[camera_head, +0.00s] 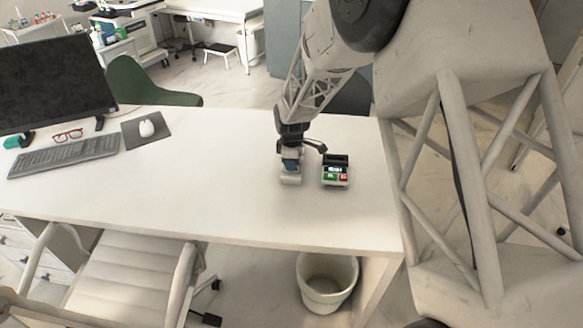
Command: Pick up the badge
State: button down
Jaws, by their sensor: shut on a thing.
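My gripper (291,158) reaches down to the desk, right of its middle. It is shut on a small, mostly hidden thing with blue and white on it, which I take to be the badge (291,166). A pale rounded piece (290,180) shows just below the jaws, and I cannot tell whether it belongs to the badge. I cannot tell whether the badge touches the desk.
A monitor (52,85), keyboard (63,155), red glasses (68,135) and mouse (147,129) are at left. The desk's middle is clear.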

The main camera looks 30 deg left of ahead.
jog(key=shift+r, duration=0.1)
jog(key=shift+r, duration=0.35)
notch_tip(320, 180, up, 3)
jog(key=s+d+r, duration=0.1)
jog(key=s+d, duration=0.9)
jog(key=s, duration=0.2)
jog(key=shift+d, duration=0.3)
jog(key=shift+w, duration=0.15)
dwell(0.5)
jog(key=w+r, duration=0.2)
jog(key=w, duration=1)
jog(key=w+r, duration=0.2)
jog(key=w, duration=1)
jog(key=shift+d+r, duration=0.25)
jog(key=shift+w+f, duration=0.1)
jog(key=shift+f, duration=0.1)
